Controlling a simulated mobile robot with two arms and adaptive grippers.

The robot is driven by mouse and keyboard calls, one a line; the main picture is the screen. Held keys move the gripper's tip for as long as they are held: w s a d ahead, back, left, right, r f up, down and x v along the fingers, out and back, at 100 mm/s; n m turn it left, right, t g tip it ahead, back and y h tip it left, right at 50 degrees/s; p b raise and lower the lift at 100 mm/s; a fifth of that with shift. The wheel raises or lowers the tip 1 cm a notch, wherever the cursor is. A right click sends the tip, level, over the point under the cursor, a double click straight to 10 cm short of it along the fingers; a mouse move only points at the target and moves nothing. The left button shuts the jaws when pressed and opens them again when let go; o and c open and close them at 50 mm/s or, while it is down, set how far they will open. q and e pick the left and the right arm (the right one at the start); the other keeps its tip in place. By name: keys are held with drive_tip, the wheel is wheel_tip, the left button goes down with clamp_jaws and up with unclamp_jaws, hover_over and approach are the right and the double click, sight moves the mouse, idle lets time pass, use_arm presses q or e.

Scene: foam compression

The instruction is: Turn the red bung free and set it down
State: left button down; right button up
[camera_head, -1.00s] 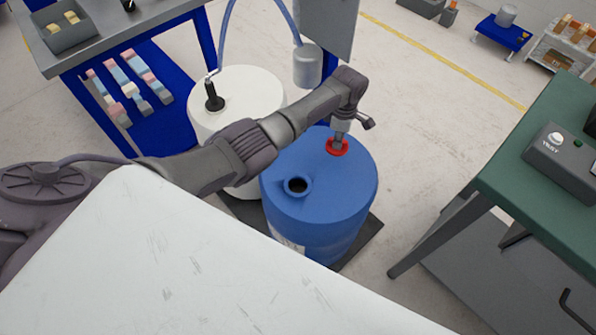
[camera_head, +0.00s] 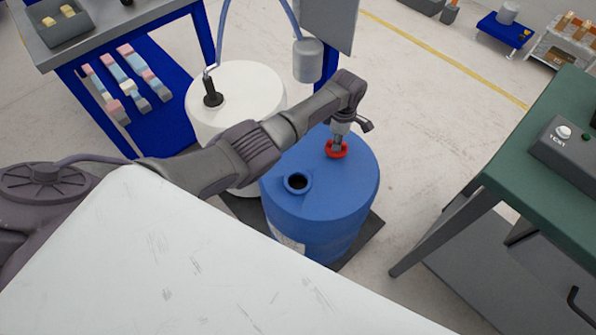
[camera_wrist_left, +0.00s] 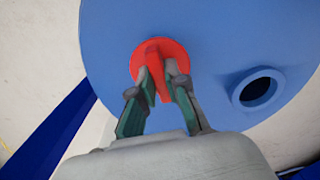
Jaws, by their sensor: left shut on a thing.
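The red bung (camera_head: 337,150) sits on the top of the blue drum (camera_head: 325,200), toward its far right side. In the left wrist view the red bung (camera_wrist_left: 158,62) shows as a round disc with an upright grip bar. My left gripper (camera_head: 338,143) comes down from above and is shut on the bung's bar. In the left wrist view the two fingers of my left gripper (camera_wrist_left: 160,88) stand on either side of the bar. I cannot tell whether the bung is still threaded in the drum. My right gripper is not in view.
An open hole (camera_head: 297,182) with a raised rim is on the drum's near side. A white drum (camera_head: 250,90) with a black fitting stands behind left. A green-topped bench (camera_head: 530,170) with a grey box is at right. Floor between drum and bench is clear.

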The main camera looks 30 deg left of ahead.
use_arm(q)
drive_tip(key=shift+f, duration=0.5)
drive_tip(key=c, duration=1.1)
unclamp_jaws()
wheel_tip(320, 180, up, 9)
drive_tip(key=p, duration=0.9)
drive_tip(key=shift+r, duration=0.15)
drive_tip(key=s+a+r+p, duration=0.1)
drive_tip(key=s+a+p, duration=0.1)
drive_tip(key=s+p, duration=0.3)
drive_tip(key=s+a+r+p, duration=0.1)
drive_tip(key=s+p, duration=0.5)
drive_tip(key=p, duration=0.6)
drive_tip(key=shift+s+a+r+p, duration=0.2)
drive_tip(key=shift+a+r+p, duration=0.2)
drive_tip(key=shift+a, duration=0.1)
